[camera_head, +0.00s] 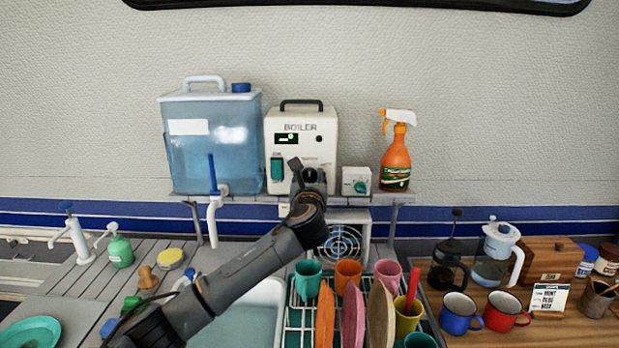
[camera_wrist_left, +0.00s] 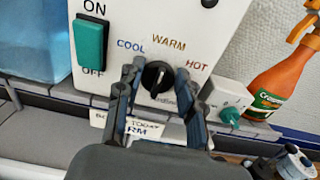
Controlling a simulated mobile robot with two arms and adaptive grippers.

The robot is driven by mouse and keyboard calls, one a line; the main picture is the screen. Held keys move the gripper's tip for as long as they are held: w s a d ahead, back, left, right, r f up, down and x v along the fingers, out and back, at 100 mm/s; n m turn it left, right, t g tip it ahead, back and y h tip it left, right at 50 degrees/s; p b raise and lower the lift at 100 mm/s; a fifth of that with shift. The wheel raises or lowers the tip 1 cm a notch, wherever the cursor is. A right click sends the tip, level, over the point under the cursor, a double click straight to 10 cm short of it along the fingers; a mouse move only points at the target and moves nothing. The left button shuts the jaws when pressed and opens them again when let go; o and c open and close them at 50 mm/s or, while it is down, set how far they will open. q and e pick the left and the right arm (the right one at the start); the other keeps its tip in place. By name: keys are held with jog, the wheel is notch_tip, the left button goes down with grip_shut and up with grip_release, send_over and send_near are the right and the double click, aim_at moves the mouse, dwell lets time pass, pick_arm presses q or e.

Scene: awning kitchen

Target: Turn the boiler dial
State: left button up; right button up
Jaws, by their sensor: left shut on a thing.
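The white boiler (camera_head: 318,130) stands on the wall shelf, with a lit display on its front. Its black round dial (camera_wrist_left: 155,73) shows in the left wrist view, below the printed words COOL, WARM and HOT. My left gripper (camera_head: 308,172) is at the lower front of the boiler and hides the dial in the head view. In the left wrist view my left gripper (camera_wrist_left: 158,82) has one finger on each side of the dial and is shut on it. The dial's exact pointing direction is hard to tell. My right gripper is not in view.
A green ON/OFF switch (camera_wrist_left: 90,42) is left of the dial. A blue water tank (camera_head: 213,145) stands left of the boiler. A small box with a green knob (camera_head: 357,181) and an orange spray bottle (camera_head: 396,158) stand right. A dish rack (camera_head: 294,322) with cups is below.

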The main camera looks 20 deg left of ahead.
pick_arm(q)
jog(key=n, duration=0.3)
jog(key=shift+a+p, duration=0.1)
jog(key=shift+p, duration=0.2)
jog(key=n, duration=0.2)
jog(key=shift+s+a+f+n, duration=0.1)
jog(key=shift+n, duration=0.2)
jog(key=n, duration=0.2)
jog(key=shift+f+n, duration=0.1)
jog(key=shift+n, duration=0.2)
jog(key=shift+a+f+n, duration=0.1)
jog(key=shift+a+n, duration=0.1)
jog(key=shift+n, duration=1.6)
jog(key=o, duration=1.2)
jog(key=shift+c, duration=0.2)
